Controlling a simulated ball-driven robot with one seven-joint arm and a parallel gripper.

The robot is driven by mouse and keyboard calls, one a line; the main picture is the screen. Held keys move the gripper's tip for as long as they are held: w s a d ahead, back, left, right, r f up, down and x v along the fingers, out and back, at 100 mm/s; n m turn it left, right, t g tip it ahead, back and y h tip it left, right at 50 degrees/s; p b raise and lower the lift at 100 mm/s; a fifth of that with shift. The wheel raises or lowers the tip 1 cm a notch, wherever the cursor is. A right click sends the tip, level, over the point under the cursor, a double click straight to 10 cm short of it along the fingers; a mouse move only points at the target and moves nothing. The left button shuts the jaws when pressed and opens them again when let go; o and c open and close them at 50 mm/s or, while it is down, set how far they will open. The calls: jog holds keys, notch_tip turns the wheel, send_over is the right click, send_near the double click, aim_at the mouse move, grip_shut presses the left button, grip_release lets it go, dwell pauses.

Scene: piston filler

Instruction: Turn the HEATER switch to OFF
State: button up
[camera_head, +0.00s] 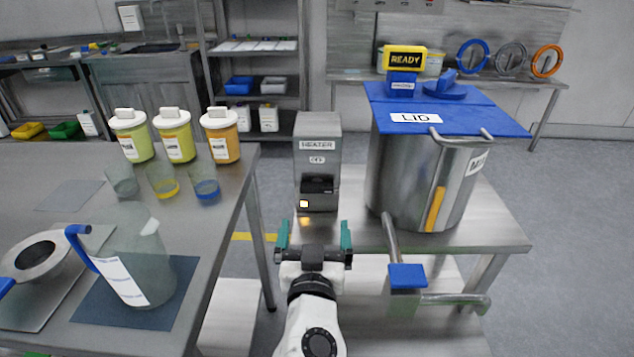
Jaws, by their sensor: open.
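The HEATER box (317,135) is a grey upright unit on the metal table at the centre, with a "HEATER" label near its top. A small white label sits below that, too small to read surely. A black switch (318,184) is on its lower front, with a lit orange-yellow indicator (304,204) beneath it at the left. My gripper (314,232) is in front of and below the box, its two teal fingers spread wide. It is open, empty and apart from the switch.
A steel tank (405,175) with a blue lid (465,119) stands right of the heater. Its outlet pipe and blue-handled valve (407,276) jut out right of my gripper. The left table (235,165) holds jars, cups and a clear pitcher (130,255). A floor gap separates the tables.

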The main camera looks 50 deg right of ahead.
aim_at(317, 190)
jog(key=p+x, duration=0.1)
jog(key=x, duration=1)
jog(key=shift+c, duration=0.2)
jog(key=c, duration=1)
